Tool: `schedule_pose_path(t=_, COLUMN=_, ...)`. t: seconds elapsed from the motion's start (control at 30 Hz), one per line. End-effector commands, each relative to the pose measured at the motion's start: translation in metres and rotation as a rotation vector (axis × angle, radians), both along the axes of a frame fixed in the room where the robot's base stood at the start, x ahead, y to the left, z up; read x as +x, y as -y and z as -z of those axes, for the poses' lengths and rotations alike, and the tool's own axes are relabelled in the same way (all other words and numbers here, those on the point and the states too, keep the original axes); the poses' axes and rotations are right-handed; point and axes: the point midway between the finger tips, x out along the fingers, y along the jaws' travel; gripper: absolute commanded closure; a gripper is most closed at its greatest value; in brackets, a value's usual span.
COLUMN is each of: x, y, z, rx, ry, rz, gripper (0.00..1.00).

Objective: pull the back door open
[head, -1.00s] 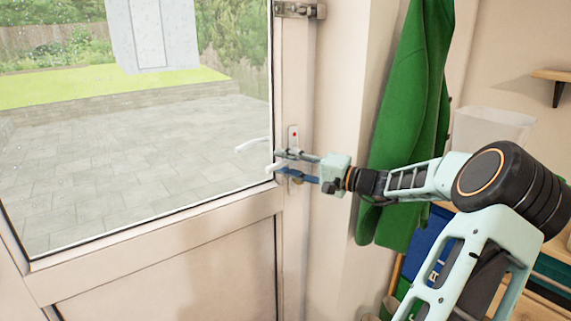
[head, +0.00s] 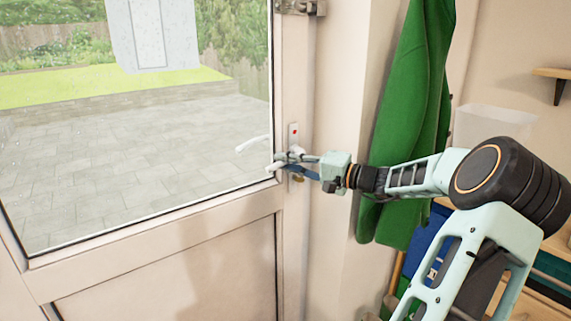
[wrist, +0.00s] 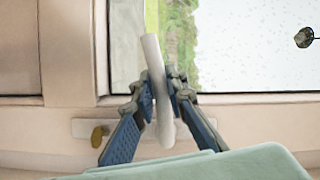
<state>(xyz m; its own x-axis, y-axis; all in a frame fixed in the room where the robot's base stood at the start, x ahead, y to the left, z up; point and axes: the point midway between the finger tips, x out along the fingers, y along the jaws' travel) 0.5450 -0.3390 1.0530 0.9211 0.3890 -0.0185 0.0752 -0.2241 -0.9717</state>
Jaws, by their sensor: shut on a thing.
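The back door (head: 160,235) is white, with a large glass pane above a lower panel, and looks shut in its frame. Its white lever handle (head: 273,167) is at the door's right edge, on a plate (head: 294,133) with a red dot. My gripper (head: 286,160) reaches in from the right and is shut on the handle. In the wrist view the handle (wrist: 152,60) stands between the two fingers (wrist: 164,96), one on each side. A brass knob or key (wrist: 98,136) sits on the plate beside the left finger. Part of the handle is hidden by the fingers.
A metal latch or bolt (head: 300,8) is high on the door's edge. A green coat (head: 405,130) hangs close behind my arm. A shelf (head: 555,75) and a pale bin (head: 493,122) are at the right. Paving and lawn show through the glass.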

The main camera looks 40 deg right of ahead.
Motion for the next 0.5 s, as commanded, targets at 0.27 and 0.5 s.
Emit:
schedule_pose_path(t=0.27, x=0.001, y=0.002, z=0.017, rx=-0.189, ry=0.004, rz=0.000, gripper=1.00)
schedule_pose_path(t=0.5, x=0.001, y=0.007, z=0.028, rx=-0.366, ry=0.005, rz=0.001, gripper=1.00)
